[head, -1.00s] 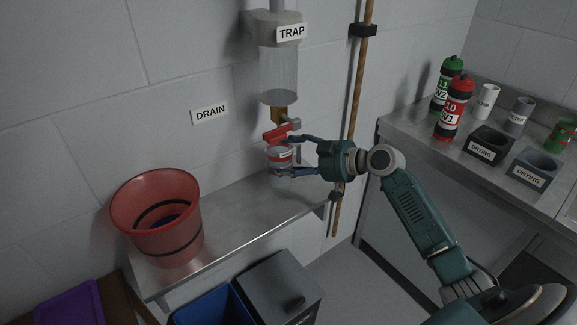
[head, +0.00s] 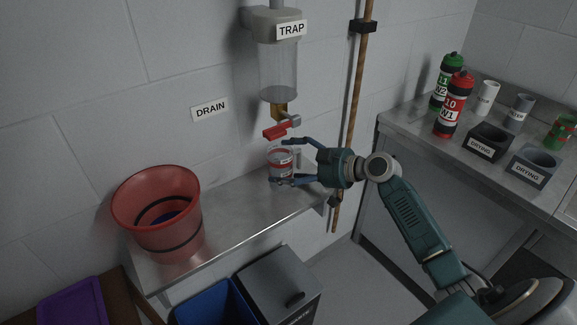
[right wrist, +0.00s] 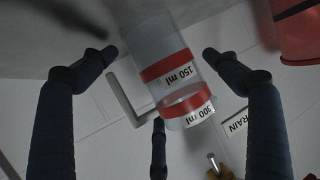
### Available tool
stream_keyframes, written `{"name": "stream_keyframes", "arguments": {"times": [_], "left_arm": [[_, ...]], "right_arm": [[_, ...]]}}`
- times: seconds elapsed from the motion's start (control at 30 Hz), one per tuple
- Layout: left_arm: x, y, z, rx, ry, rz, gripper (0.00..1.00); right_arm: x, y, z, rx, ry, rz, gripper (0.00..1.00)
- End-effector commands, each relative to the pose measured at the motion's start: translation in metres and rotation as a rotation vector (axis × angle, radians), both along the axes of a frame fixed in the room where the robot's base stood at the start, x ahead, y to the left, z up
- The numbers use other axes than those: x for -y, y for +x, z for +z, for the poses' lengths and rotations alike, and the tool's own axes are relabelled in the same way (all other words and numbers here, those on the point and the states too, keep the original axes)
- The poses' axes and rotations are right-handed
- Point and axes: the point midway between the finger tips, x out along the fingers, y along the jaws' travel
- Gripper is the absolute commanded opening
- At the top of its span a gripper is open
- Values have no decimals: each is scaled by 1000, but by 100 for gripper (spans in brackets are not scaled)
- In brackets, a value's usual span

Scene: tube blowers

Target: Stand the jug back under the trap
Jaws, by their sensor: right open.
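The jug (head: 281,163) is a clear cup with red bands and stands upright on the metal shelf (head: 235,215), below the trap (head: 278,70) and its red-handled tap (head: 280,130). In the right wrist view the jug (right wrist: 160,45) shows upside down, with bands marked 150 ml and 300 ml and a grey handle. My right gripper (head: 292,163) is open around the jug, and in the wrist view its fingers (right wrist: 158,53) have gaps on both sides of it. My left gripper is not in view.
A red bucket (head: 150,235) stands on the shelf's left end below the DRAIN label (head: 209,110). A wooden pole (head: 352,130) rises right of the trap. Bottles (head: 454,103) and DRYING holders (head: 488,143) stand on the right counter. Bins (head: 262,285) are below the shelf.

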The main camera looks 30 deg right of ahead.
Motion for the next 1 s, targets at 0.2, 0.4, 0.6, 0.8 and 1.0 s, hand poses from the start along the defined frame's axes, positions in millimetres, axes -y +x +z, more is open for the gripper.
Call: {"name": "stream_keyframes", "arguments": {"times": [0.2,0.4,0.6,0.8,1.0], "left_arm": [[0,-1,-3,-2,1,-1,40],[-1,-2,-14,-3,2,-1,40],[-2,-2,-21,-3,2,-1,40],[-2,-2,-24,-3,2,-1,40],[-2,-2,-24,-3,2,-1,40]], "right_arm": [[10,-16,6,0,-3,-1,88],[30,-51,22,-1,-6,1,88],[48,-81,37,-1,-3,1,88],[56,-94,45,-1,-1,1,88],[57,-96,47,0,0,1,88]]}}
